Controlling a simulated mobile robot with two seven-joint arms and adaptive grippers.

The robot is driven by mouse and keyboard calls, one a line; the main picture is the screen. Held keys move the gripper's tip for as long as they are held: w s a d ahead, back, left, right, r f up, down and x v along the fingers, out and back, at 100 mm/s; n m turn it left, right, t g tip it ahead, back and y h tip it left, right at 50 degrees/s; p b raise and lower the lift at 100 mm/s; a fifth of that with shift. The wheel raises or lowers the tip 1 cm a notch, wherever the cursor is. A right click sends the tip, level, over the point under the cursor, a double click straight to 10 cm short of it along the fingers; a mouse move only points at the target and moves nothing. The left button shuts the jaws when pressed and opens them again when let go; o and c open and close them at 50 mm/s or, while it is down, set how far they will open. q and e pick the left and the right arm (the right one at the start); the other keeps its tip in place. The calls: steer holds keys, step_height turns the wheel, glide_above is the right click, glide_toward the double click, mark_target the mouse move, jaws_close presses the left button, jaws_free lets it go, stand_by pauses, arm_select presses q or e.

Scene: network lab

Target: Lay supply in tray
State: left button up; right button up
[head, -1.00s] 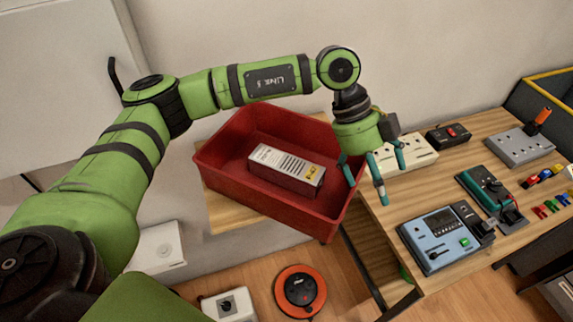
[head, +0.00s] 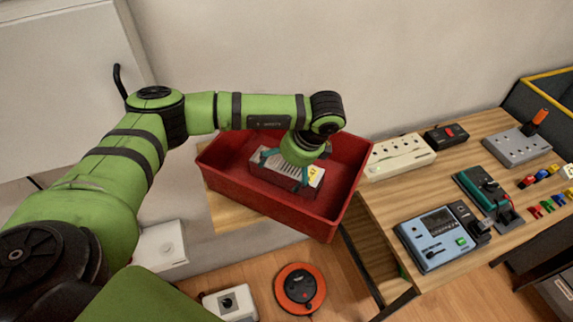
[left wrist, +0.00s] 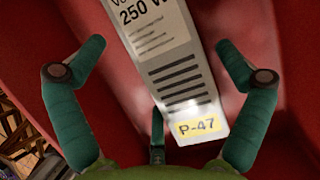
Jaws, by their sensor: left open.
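The supply, a white-grey box with vents and a yellow P-47 label, lies in the red tray (head: 270,199). The supply (head: 315,177) shows beside my left gripper in the head view, and it fills the upper middle of the left wrist view (left wrist: 172,60). My left gripper (head: 285,172) is over the supply inside the tray, its teal fingers spread around the box. In the left wrist view the open fingers (left wrist: 158,110) stand apart on both sides of the supply, with a third finger near its labelled end. Part of the box is hidden by the gripper in the head view. My right gripper is out of view.
A wooden bench to the right holds a white power strip (head: 400,157), a blue meter (head: 437,240), a green meter (head: 487,192) and a grey box (head: 517,147). An orange cable reel (head: 300,289) and a white socket box (head: 230,303) are on the floor below.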

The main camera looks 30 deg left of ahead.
arm_select(q)
steer(key=shift+a+f, duration=0.2)
steer(key=shift+f, duration=0.3)
steer(key=c, duration=1.6)
steer(key=shift+r, duration=0.15)
